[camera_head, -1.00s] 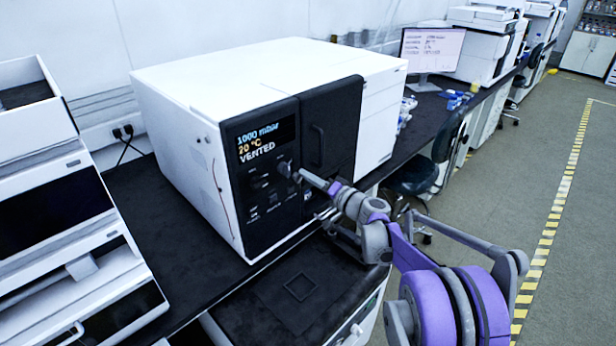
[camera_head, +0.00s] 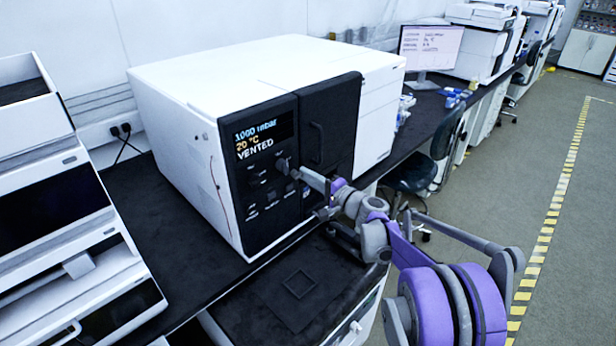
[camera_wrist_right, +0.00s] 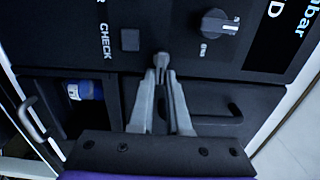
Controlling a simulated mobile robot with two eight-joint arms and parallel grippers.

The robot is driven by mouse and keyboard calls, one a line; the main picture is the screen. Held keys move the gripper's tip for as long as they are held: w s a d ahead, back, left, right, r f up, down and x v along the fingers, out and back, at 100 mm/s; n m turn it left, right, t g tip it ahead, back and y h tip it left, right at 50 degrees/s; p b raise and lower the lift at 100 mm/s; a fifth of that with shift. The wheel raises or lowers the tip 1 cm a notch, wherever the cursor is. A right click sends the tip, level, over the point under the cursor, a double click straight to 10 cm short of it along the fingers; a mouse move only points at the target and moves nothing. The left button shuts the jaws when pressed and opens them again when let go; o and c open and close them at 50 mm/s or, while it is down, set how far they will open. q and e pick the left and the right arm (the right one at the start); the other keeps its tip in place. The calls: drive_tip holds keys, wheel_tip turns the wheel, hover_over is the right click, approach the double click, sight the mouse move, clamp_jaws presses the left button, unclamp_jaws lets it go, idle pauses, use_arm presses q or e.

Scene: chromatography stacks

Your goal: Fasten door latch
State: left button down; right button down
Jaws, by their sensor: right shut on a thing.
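The white instrument (camera_head: 200,80) stands on the bench with a black front. Its black door (camera_head: 330,125) has a vertical handle (camera_head: 317,145), which also shows in the wrist view (camera_wrist_right: 220,112). The door looks flush with the panel in the head view. My right gripper (camera_head: 300,173) reaches the front panel between the display and the door's lower part. In the wrist view its fingers (camera_wrist_right: 163,68) are closed on a small round latch knob (camera_wrist_right: 162,59) at the panel's edge beside the door. The latch's seating is hidden. My left gripper is not in view.
A dark rotary knob (camera_wrist_right: 216,23) sits close to my fingers. A blue item (camera_wrist_right: 85,90) shows in a dark opening. A display reading VENTED (camera_head: 265,138) is above the controls. A lower black surface (camera_head: 300,285) lies in front; a stool (camera_head: 415,170) stands right.

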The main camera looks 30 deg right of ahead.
drive_tip(key=shift+a+f, duration=0.15)
drive_tip(key=shift+a, duration=0.05)
drive_tip(key=c, duration=0.9)
unclamp_jaws()
drive_tip(key=shift+d, duration=0.1)
drive_tip(key=v, duration=1.1)
drive_tip(key=shift+b, duration=0.35)
drive_tip(key=s+a+f+n+g+p, duration=0.1)
drive_tip(key=s+a+f+n+g, duration=0.25)
drive_tip(key=a, duration=0.55)
drive_tip(key=s+a+n+g+p, duration=0.2)
drive_tip(key=s+a+n+g, duration=0.15)
drive_tip(key=s+a, duration=0.35)
drive_tip(key=s+f+n+g+h, duration=0.1)
drive_tip(key=s+n+h, duration=0.1)
drive_tip(key=s, duration=0.4)
drive_tip(key=s+a+f+n+g+h+p, duration=0.1)
drive_tip(key=s+f+n+g+h, duration=0.1)
drive_tip(key=s, duration=0.4)
drive_tip(key=s+a+f+n+g+h+p, duration=0.1)
drive_tip(key=s+f+n, duration=0.1)
drive_tip(key=s, duration=0.4)
drive_tip(key=shift+s+a+n+g+h, duration=0.3)
drive_tip(key=shift+n+h, duration=0.1)
drive_tip(key=shift+n, duration=0.3)
